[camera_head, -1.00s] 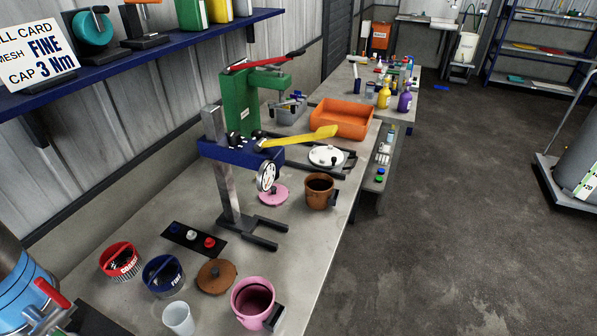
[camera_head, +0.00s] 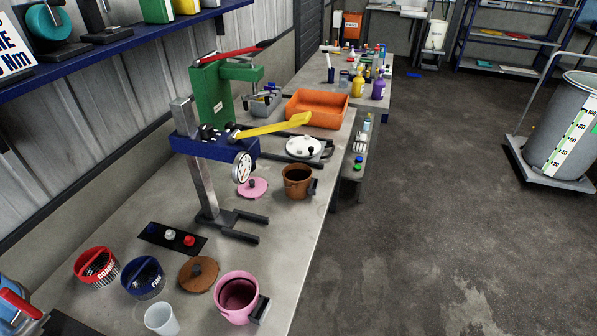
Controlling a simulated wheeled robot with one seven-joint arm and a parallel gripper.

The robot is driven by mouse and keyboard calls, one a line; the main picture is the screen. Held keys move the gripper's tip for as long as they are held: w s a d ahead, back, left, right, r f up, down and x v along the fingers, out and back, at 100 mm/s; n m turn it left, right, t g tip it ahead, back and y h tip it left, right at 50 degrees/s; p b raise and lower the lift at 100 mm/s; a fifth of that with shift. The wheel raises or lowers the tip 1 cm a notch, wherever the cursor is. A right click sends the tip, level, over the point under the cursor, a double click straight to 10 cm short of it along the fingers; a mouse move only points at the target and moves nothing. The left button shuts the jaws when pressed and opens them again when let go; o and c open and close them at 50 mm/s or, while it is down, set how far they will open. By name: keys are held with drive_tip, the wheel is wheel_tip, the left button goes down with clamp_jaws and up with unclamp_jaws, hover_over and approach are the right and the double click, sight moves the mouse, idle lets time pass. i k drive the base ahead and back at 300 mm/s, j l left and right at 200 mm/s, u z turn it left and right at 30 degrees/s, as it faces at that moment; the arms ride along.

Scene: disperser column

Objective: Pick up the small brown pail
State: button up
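The small brown pail (camera_head: 298,182) stands upright and open-topped on the grey bench near its right edge. A dark block-like handle sits on its right side, and its inside looks dark. A round brown lid (camera_head: 198,274) with a dark knob lies nearer the front of the bench, apart from the pail. My gripper does not show in this view.
A blue disperser head (camera_head: 215,146) on a column, with a yellow lever, stands left of the pail. A pink lid (camera_head: 252,188) lies beside the pail. A pink pail (camera_head: 238,297) stands at the front. An orange tray (camera_head: 318,108) lies behind. Open floor lies right.

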sight(298, 183)
drive_tip(key=i+l+u, duration=0.15)
drive_tip(key=i, duration=0.3)
drive_tip(key=i+l+u, duration=0.15)
drive_tip(key=i, duration=0.3)
drive_tip(key=i+l+u, duration=0.15)
drive_tip(key=i+l, duration=0.15)
drive_tip(key=i, duration=0.15)
